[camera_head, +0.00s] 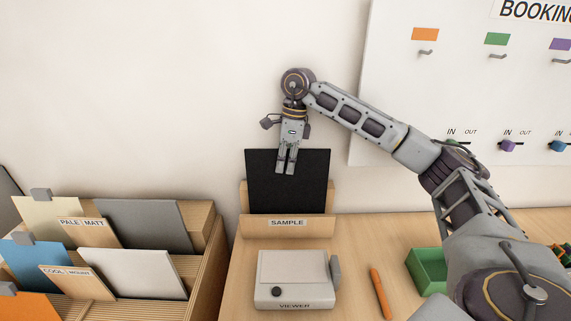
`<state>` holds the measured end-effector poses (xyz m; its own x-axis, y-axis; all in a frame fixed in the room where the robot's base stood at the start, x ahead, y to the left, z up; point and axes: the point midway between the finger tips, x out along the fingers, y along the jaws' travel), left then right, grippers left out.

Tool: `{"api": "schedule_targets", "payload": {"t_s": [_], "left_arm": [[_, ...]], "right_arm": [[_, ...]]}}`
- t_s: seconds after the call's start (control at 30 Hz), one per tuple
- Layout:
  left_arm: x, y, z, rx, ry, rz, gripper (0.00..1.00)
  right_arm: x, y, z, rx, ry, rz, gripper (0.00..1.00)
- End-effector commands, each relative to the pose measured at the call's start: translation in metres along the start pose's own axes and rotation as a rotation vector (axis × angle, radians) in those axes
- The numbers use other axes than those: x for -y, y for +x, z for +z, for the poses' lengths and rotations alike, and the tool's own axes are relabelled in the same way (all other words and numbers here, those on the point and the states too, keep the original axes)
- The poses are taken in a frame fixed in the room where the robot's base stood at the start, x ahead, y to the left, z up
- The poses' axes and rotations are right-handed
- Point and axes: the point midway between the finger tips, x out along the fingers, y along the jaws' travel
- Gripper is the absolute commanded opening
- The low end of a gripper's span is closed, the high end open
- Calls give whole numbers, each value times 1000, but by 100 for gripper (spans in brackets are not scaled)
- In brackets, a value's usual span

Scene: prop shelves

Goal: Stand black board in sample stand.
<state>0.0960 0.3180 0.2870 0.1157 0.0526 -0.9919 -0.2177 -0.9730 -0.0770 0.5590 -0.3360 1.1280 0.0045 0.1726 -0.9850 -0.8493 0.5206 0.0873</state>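The black board (300,190) stands upright in the wooden sample stand (288,232), which carries a SAMPLE label on its front. The board's lower edge is hidden behind the stand's front lip. My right gripper (285,171) points down at the board's top edge, left of its middle. Its fingers overlap the upper part of the board in the picture. Whether they grip the board or only rest in front of it cannot be told. My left gripper is not in view.
A viewer box (294,280) stands in front of the stand. An orange pen (380,293) and a green tray (426,270) lie to the right. A ribbed wooden rack (207,265) with several sample boards fills the left. A white booking board (460,80) hangs on the wall.

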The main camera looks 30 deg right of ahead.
Motion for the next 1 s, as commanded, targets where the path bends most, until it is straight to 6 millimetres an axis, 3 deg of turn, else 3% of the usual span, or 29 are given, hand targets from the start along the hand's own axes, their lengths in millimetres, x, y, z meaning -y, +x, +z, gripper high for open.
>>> {"api": "schedule_targets", "payload": {"t_s": [0.03, 0.13, 0.57, 0.77, 1.0], "left_arm": [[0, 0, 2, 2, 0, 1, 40], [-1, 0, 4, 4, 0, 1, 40], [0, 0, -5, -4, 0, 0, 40], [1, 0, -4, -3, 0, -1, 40], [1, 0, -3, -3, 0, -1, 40]], "right_arm": [[0, 0, 0, 0, 0, 0, 20], [0, 0, 0, 0, 0, 0, 33], [0, -2, 0, 0, 0, 0, 33], [1, -16, 1, 1, 0, -2, 33], [1, -48, 1, 2, 0, -2, 33]]}}
